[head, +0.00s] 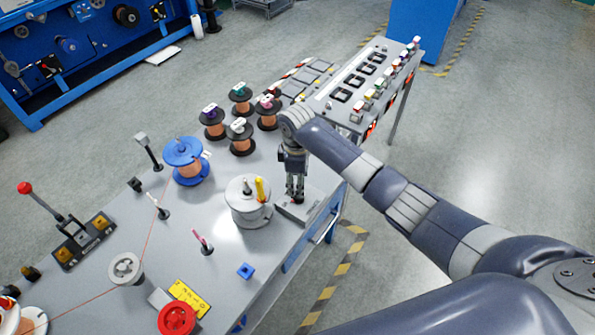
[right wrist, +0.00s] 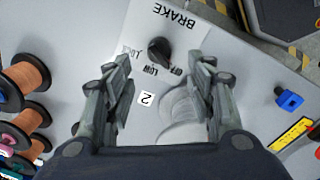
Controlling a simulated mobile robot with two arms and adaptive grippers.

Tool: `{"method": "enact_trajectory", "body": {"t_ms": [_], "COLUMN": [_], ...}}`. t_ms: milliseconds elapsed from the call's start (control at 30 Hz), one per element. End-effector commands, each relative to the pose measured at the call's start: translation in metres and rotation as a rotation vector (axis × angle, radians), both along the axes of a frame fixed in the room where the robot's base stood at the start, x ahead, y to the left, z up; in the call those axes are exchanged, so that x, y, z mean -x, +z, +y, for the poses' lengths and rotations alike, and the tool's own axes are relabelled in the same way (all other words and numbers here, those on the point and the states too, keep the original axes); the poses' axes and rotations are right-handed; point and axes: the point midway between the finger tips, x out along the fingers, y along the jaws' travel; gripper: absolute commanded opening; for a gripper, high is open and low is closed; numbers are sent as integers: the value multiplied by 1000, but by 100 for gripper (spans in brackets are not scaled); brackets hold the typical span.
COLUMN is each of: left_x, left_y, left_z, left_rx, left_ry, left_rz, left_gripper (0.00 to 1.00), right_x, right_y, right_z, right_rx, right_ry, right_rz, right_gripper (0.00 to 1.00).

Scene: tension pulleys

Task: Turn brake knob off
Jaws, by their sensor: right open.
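The brake box (head: 291,213) is a light grey box at the table's right edge. In the right wrist view its panel (right wrist: 200,20) reads BRAKE, with LOCK, LOW and OFF marks around a black knob (right wrist: 159,50). The knob's lower end lies near the LOW and OFF marks; its exact setting is hard to tell. My right gripper (head: 296,196) points down over the box. In the right wrist view its open fingers (right wrist: 163,62) stand on either side of the knob, apart from it. The left gripper is not in view.
A grey-white spool (head: 249,212) with a yellow peg stands just left of the box. A blue spool (head: 184,170), several copper spools (head: 240,145) and a control panel (head: 345,95) stand farther back. A small blue block (head: 245,271) lies in front.

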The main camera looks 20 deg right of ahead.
Motion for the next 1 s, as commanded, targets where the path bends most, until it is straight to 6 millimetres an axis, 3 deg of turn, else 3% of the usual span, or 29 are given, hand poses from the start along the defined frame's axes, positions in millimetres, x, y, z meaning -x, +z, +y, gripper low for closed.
{"method": "enact_trajectory", "body": {"t_ms": [100, 333, 867, 1000], "left_x": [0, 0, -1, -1], "left_y": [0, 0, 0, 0], "left_z": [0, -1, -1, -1], "left_rx": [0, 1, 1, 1], "left_ry": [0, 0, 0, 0], "left_rz": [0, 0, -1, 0], "left_gripper": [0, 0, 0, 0], "right_x": [1, 2, 3, 15], "right_y": [22, 42, 43, 33], "right_z": [1, 1, 1, 9], "right_rx": [0, 0, 1, -16], "right_ry": [1, 0, 0, -7], "right_rz": [-4, 0, 0, 0], "right_gripper": [50, 50, 50, 50]}}
